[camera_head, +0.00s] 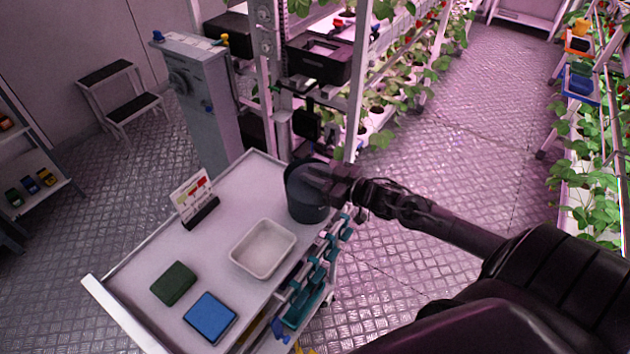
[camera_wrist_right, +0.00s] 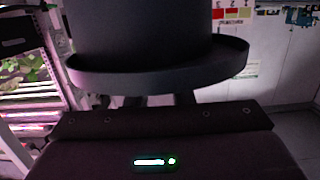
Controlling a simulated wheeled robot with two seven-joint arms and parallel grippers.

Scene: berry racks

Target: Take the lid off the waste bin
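The dark grey round waste bin (camera_head: 306,206) stands upright on the far right corner of the cart top. Its lid (camera_head: 308,170) looks like a dark disc at the bin's top; I cannot make out a gap between them. My right gripper (camera_head: 341,184) comes in from the right and is at the bin's upper right side, close to the lid. In the right wrist view a large dark round body with a wide rim (camera_wrist_right: 160,80) fills the upper middle. It hides my fingertips, so their opening and contact are unclear. My left gripper is not in view.
The cart top (camera_head: 225,235) also holds a white tray (camera_head: 243,262), a blue block (camera_head: 210,317), a green block (camera_head: 174,283) and a sign stand (camera_head: 196,198). A plant rack and grey cabinet (camera_head: 198,95) stand behind. The aisle floor (camera_head: 470,130) is clear.

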